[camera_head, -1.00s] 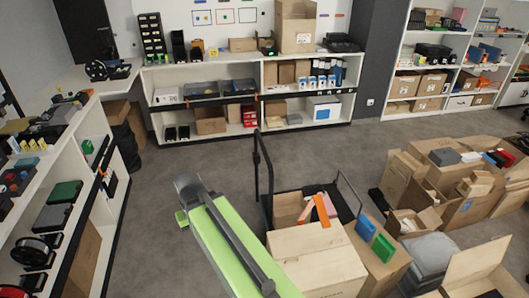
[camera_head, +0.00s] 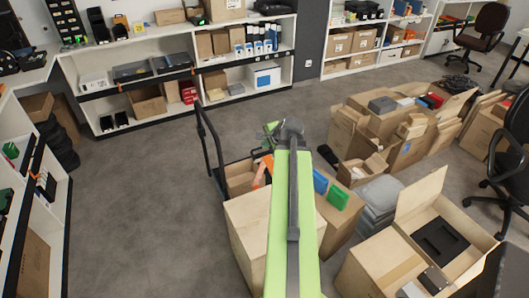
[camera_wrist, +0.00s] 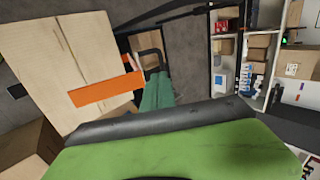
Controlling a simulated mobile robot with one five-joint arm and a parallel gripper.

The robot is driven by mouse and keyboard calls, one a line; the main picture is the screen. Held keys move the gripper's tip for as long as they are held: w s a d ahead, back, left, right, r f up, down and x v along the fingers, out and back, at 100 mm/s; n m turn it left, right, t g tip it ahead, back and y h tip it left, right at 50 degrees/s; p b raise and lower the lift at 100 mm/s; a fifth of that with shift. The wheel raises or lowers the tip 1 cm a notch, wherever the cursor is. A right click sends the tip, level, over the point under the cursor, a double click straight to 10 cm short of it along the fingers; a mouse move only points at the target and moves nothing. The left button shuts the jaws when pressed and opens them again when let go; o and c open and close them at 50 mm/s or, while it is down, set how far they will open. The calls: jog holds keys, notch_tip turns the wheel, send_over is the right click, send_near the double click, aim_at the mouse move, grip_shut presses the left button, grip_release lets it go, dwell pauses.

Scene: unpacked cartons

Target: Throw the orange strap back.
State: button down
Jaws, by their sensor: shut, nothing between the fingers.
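The orange strap (camera_head: 259,173) shows in the head view as a slanted piece beside an open carton on the cart, left of my arm. In the wrist view an orange band (camera_wrist: 106,90) lies in front of a large carton's side, with a smaller orange bit near the carton's edge. I cannot tell how its ends are fixed. My gripper (camera_head: 268,138) is small and partly hidden by the end of my green arm, above the cart. It is shut and empty. In the wrist view the band is left of my gripper, apart from it.
The cart's dark handle (camera_head: 207,140) stands left of my arm. A large carton (camera_head: 248,225) is in front, with blue and green boxes (camera_head: 338,194) to the right. Open cartons (camera_head: 442,235) crowd the right. Floor (camera_head: 140,200) is clear at the left.

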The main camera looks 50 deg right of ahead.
jog(key=w+d+f+b, duration=0.1)
jog(key=f+b, duration=0.1)
jog(key=w+d+f+b, duration=0.1)
jog(key=w+f+b, duration=0.1)
jog(key=f+b, duration=0.1)
jog(key=w+d+f+b, duration=0.1)
jog(key=d+f+b, duration=0.1)
jog(key=f, duration=0.1)
jog(key=shift+w+b, duration=0.15)
jog(key=shift+b, duration=0.15)
jog(key=shift+w+r, duration=0.1)
jog(key=shift+r, duration=0.1)
